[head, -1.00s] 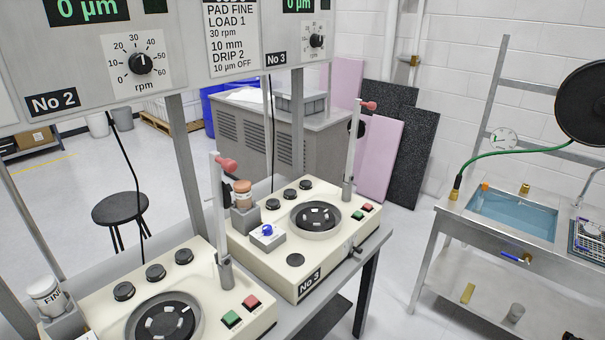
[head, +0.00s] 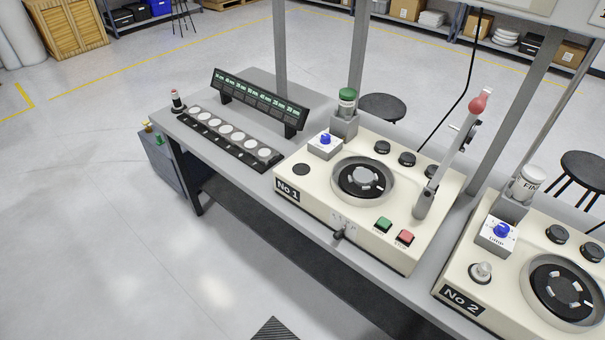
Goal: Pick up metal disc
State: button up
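Several pale round discs (head: 224,128) sit in a row in a dark rack on the left end of the bench. A small silvery round piece (head: 482,270) sits on the front left corner of the No 2 machine (head: 462,299). I cannot tell from this view which of these is the metal disc. The No 1 machine (head: 287,191) has a round dark platen (head: 364,179) with pale pieces on it. My gripper is not in view.
A tilted panel with green readouts (head: 258,103) stands behind the rack. Upright posts (head: 358,60) and a lever with a red knob (head: 480,100) rise from the bench. Stools (head: 382,106) stand behind. The floor (head: 110,220) at front left is clear.

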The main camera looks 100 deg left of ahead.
aim_at(362, 176)
jog(key=u, duration=4.2)
jog(key=i, duration=1.65)
jog(key=z, duration=0.05)
